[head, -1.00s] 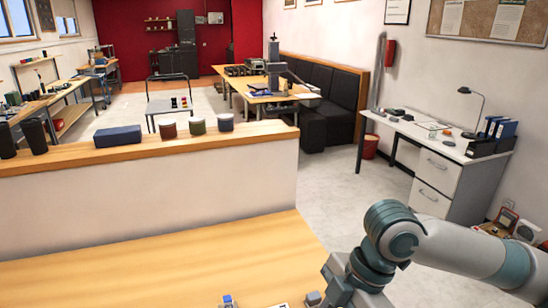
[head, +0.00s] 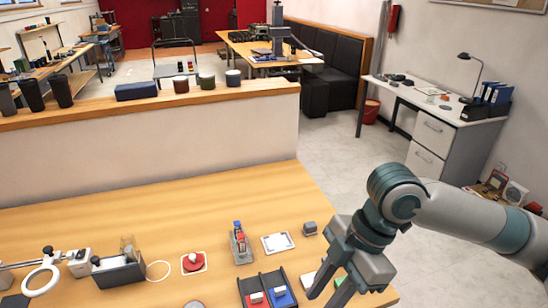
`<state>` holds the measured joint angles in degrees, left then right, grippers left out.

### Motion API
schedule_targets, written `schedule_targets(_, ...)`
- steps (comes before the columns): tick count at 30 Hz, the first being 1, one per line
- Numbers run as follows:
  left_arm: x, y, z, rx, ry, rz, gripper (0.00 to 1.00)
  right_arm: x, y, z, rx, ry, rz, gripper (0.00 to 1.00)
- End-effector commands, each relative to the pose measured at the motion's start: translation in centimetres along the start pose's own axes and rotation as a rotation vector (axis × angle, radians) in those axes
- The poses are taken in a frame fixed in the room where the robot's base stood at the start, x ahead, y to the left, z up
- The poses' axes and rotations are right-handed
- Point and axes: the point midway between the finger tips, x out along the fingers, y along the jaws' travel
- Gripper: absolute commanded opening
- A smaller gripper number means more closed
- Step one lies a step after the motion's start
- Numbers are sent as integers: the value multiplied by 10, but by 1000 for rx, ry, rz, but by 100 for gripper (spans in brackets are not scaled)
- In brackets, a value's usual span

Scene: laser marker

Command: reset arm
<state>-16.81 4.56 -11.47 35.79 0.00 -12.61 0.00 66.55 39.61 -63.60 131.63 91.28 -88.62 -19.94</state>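My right arm comes in from the right in the head view. Its gripper (head: 328,296) points down and to the left over the right end of the wooden table (head: 130,215). The two dark grey fingers stand apart with a gap between them, and I see nothing held. The fingertips are close to the bottom edge of the picture. A small green-topped block shows behind and between the fingers, partly hidden. My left gripper is not in view.
On the table are a black tray with red and blue compartments (head: 243,287), a small red-and-blue device (head: 240,243), a white square plate (head: 277,242), a grey cube (head: 309,228), a red button (head: 193,262) and a ring magnifier (head: 40,279). The table's back strip is clear.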

Motion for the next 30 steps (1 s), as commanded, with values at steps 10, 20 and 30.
schedule_targets(10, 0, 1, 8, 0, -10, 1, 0, 17, 3, -6, 12, 31, 26, 29)
schedule_targets(20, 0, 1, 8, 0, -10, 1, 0, 44, 10, -17, 53, 92, 82, 29)
schedule_targets(30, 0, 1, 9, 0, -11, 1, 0, 92, 20, -32, 214, 220, 207, 29)
